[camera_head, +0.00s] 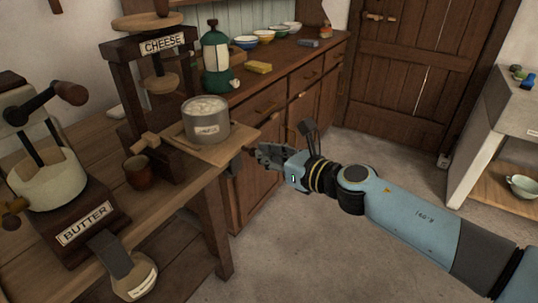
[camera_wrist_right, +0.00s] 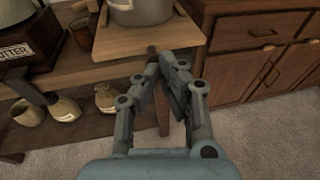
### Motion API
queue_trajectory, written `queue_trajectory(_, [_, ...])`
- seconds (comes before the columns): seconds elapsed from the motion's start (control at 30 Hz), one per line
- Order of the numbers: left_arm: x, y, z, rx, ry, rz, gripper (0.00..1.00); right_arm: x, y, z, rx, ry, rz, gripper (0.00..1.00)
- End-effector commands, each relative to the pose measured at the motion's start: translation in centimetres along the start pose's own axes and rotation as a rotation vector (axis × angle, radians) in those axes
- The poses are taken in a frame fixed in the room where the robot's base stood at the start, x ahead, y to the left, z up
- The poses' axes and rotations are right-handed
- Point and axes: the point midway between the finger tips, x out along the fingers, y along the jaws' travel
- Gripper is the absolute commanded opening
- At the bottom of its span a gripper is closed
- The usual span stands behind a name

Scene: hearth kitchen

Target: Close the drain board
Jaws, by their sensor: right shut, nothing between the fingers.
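The drain board (camera_head: 217,155) is a flat wooden board that sticks out from the cheese press (camera_head: 150,62) over the table's right edge. A grey metal pot (camera_head: 207,128) with white contents stands on it. A small dark knob sits at the board's outer edge. My right gripper (camera_head: 262,155) is shut and empty, just off this edge, close to the knob. In the right wrist view the fingertips (camera_wrist_right: 168,60) are just in front of the board (camera_wrist_right: 140,38) and its knob (camera_wrist_right: 152,50); I cannot tell whether they touch. My left gripper is out of view.
The butter churn (camera_head: 60,190) and a brown cup (camera_head: 139,172) stand on the table. A counter (camera_head: 290,70) with a green lantern, a sponge and several bowls runs behind. Open floor (camera_head: 300,245) lies below my right arm. A shelf (camera_head: 500,130) stands at right.

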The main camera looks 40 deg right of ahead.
Motion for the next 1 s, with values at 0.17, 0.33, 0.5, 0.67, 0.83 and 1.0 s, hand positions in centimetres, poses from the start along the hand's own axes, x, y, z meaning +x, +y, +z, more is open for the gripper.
queue_trajectory(0.17, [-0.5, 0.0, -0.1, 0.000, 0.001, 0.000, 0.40, 2.6, 0.6, 0.8, 0.002, -0.003, 0.000, 0.00])
queue_trajectory(0.33, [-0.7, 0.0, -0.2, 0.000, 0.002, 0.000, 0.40, 6.1, 1.3, 1.4, 0.002, -0.003, 0.000, 0.00])
queue_trajectory(0.5, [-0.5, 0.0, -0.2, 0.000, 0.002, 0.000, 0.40, 9.5, 2.0, 1.9, 0.001, -0.002, 0.001, 0.00])
queue_trajectory(0.67, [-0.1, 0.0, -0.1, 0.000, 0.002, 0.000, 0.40, 12.1, 2.5, 2.4, 0.001, -0.002, 0.001, 0.00])
queue_trajectory(0.83, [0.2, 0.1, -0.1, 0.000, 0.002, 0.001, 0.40, 13.7, 2.8, 2.7, 0.000, -0.001, 0.000, 0.00])
queue_trajectory(1.0, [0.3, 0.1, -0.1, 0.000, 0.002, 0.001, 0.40, 14.4, 2.9, 2.9, -0.001, -0.001, 0.000, 0.00])
